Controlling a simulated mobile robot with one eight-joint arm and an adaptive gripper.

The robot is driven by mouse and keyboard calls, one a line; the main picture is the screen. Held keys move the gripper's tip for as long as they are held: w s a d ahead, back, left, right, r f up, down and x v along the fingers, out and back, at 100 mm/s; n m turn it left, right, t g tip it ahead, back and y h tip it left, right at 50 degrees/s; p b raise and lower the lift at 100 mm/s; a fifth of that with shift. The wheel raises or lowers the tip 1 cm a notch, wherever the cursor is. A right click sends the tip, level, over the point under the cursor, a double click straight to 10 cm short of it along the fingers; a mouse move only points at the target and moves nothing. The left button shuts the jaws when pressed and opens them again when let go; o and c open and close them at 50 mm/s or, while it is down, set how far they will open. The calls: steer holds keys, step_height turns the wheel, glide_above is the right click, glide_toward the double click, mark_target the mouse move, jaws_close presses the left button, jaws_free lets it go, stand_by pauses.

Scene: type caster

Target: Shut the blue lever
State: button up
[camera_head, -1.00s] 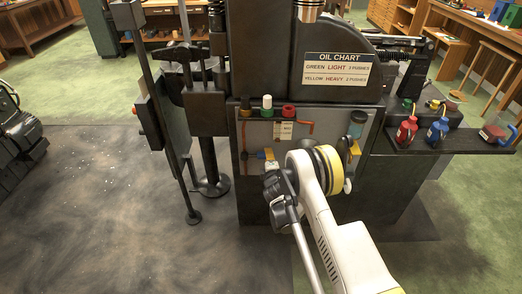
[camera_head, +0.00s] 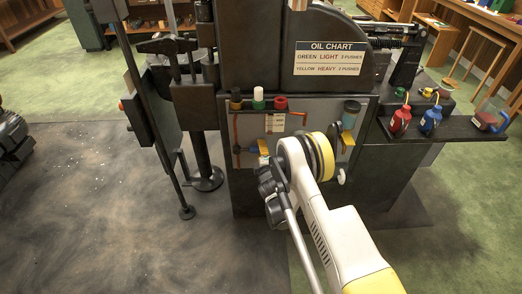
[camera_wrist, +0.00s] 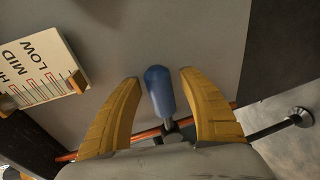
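The blue lever (camera_wrist: 160,92) has a rounded blue grip on a dark metal stem and shows in the wrist view, in front of a grey panel. My gripper (camera_wrist: 160,73) is open, with one yellow finger on each side of the blue grip. Gaps show between the grip and both fingers, so it is not clamped. The stem's lower end is partly hidden by my gripper's body.
An orange rod (camera_wrist: 146,134) crosses behind the lever's stem. A label marked LOW, MID (camera_wrist: 38,75) is at the left, and a dark rod with a round knob (camera_wrist: 300,117) at the right. In the head view a shelf (camera_head: 455,128) with small oil cans juts out right of the panel.

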mark_target(260, 127)
steer(key=shift+r, duration=0.1)
step_height(260, 127, up, 10)
steer(key=shift+f, duration=0.1)
stand_by(0.4)
steer(key=shift+s, duration=0.1)
